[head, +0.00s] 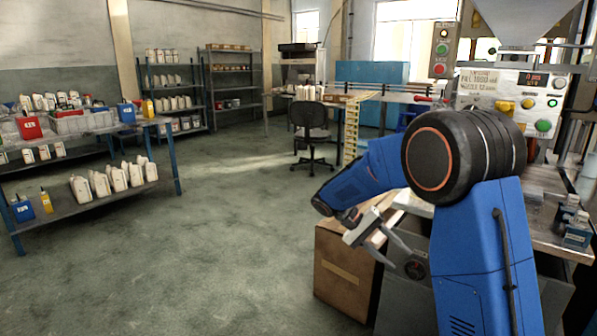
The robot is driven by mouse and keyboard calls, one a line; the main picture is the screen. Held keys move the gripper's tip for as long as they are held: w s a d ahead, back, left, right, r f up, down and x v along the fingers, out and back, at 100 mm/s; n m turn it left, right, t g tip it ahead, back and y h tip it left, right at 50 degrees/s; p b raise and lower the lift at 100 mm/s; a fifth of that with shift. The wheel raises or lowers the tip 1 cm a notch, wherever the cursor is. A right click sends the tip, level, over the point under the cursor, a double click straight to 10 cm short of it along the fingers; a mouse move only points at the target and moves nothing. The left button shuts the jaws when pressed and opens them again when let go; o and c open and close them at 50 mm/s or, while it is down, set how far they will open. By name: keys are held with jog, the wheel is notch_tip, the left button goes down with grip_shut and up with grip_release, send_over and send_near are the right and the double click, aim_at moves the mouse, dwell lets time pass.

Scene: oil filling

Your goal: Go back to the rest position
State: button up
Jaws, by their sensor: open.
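My gripper (375,237) is at the end of my blue arm, right of the middle in the head view. Its two grey fingers are apart and I see nothing between them. It hangs over or in front of a cardboard box (343,275); the exact gap cannot be told. My arm is bent, with its large black joint in front of the filling machine (500,90), and hides part of the machine and its bench.
A workbench (165,122) with bottles and containers stands at the left. Shelves (235,75) are at the back. A black chair (311,118) stands near the middle. Small blue bottles (577,232) are at the right edge. The floor (220,230) between is clear.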

jog(key=s+r+n+t+y, duration=0.1)
jog(key=s+t+y, duration=0.3)
jog(key=s, duration=1.2)
jog(key=s+r+n+t+y, duration=0.1)
jog(key=s+r+t+y, duration=0.3)
jog(key=s, duration=1.3)
jog(key=shift+s+d+n+t+y, duration=0.35)
jog(key=shift+t+y, duration=0.15)
jog(key=shift+y, duration=0.6)
